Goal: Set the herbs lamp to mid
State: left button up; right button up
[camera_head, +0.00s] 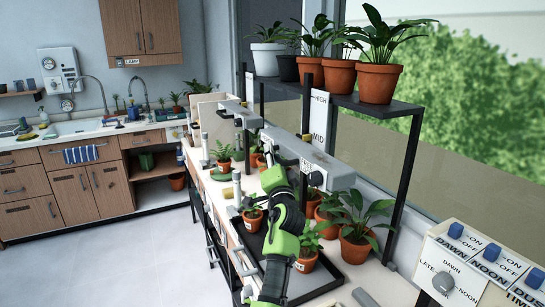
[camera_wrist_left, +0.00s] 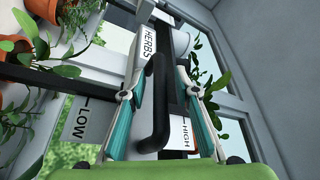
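The herbs lamp (camera_head: 338,172) is a long grey bar over the potted plants on the bench. Its HERBS label (camera_wrist_left: 146,42) shows in the left wrist view. A white height scale (camera_head: 318,115) stands behind it, with HIGH at the top and MID lower; the lamp bar is just below the MID word in the head view. The wrist view shows LOW and HIGH; MID is hidden there. My left gripper (camera_head: 288,160) is at the lamp's front. Its fingers (camera_wrist_left: 165,100) are apart, with the lamp's black handle (camera_wrist_left: 156,105) between them. My right gripper is not in view.
Another grey lamp bar (camera_head: 238,112) hangs further along the bench. Potted plants (camera_head: 357,238) stand in a dark tray below. A shelf (camera_head: 350,101) with potted plants is above. A switch box (camera_head: 480,262) is at the lower right. The floor (camera_head: 130,255) is clear at left.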

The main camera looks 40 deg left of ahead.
pick_arm(q)
jog(key=v, duration=0.7)
jog(key=shift+a, duration=0.15)
jog(key=shift+f, duration=0.15)
